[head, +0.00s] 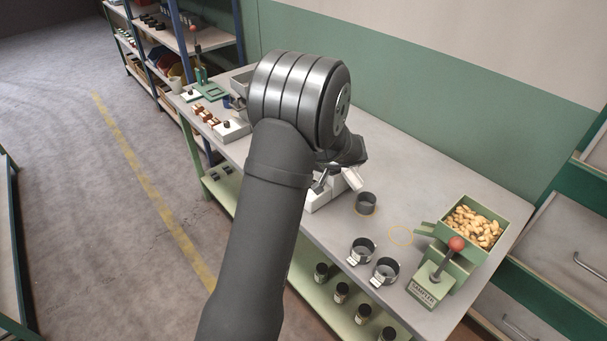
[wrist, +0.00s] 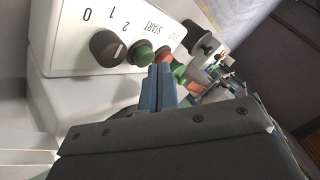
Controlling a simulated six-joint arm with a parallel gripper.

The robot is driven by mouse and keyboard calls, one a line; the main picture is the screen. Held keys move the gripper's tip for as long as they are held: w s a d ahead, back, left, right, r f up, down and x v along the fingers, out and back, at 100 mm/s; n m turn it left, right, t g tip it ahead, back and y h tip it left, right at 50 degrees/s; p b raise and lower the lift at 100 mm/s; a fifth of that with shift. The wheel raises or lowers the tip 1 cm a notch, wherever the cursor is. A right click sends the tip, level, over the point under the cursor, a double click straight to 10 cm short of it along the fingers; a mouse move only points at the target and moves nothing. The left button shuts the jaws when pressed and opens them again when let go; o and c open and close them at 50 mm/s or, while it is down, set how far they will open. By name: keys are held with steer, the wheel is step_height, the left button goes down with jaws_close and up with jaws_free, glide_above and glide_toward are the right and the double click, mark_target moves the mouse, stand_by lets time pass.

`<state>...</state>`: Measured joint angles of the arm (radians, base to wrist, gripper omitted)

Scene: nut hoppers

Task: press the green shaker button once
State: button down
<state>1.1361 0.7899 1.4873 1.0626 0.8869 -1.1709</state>
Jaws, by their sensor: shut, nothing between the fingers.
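In the wrist view a green button (wrist: 140,54) marked START sits on the front of a white control box (wrist: 60,45). A black knob (wrist: 107,45) with marks 0, 1, 2 is left of it, and a red button (wrist: 163,56) is right of it. In the head view my arm hides the green button and most of the gripper.
More boxes (head: 231,129) stand at the far left. The bench's right back is clear.

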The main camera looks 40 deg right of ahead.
steer(key=shift+f, duration=0.6)
stand_by(0.7)
steer(key=shift+r, duration=0.15)
stand_by(0.3)
steer(key=shift+r, duration=0.8)
steer(key=shift+r, duration=2.5)
steer(key=shift+f, duration=0.1)
steer(key=shift+r, duration=2)
